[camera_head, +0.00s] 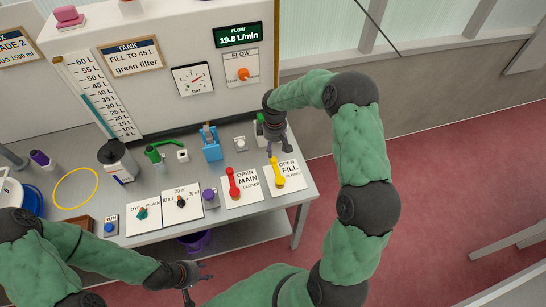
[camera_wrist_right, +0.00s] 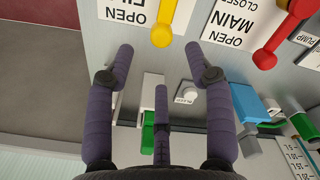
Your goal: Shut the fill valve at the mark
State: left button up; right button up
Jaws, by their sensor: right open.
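The fill valve's yellow lever (camera_head: 278,176) sits on a white plate reading OPEN, FILL, CLOSED. Its handle points toward the OPEN side, away from the table's front edge. In the right wrist view the lever (camera_wrist_right: 163,30) lies just beyond my fingers. My right gripper (camera_head: 279,150) hangs just behind the lever, open and empty. Its spread fingers show in the wrist view (camera_wrist_right: 160,62). My left gripper (camera_head: 203,272) is at the table's front, fingers apart and empty. The tank scale (camera_head: 105,100) has a teal column, its top around the 40s; the exact reading is unclear. The sign (camera_head: 131,56) says FILL TO 45 L.
The red main valve lever (camera_head: 233,184) stands left of the fill valve. A blue valve (camera_head: 211,143) and a green-topped item (camera_head: 259,125) stand behind. The flow display (camera_head: 238,35) reads 19.8 L/min. Open floor lies right of the table.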

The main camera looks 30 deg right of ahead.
aim_at(274, 159)
notch_tip(274, 159, down, 9)
jog(key=shift+w+r, duration=0.1)
jog(key=shift+r, duration=0.05)
dwell(0.4)
grip_shut()
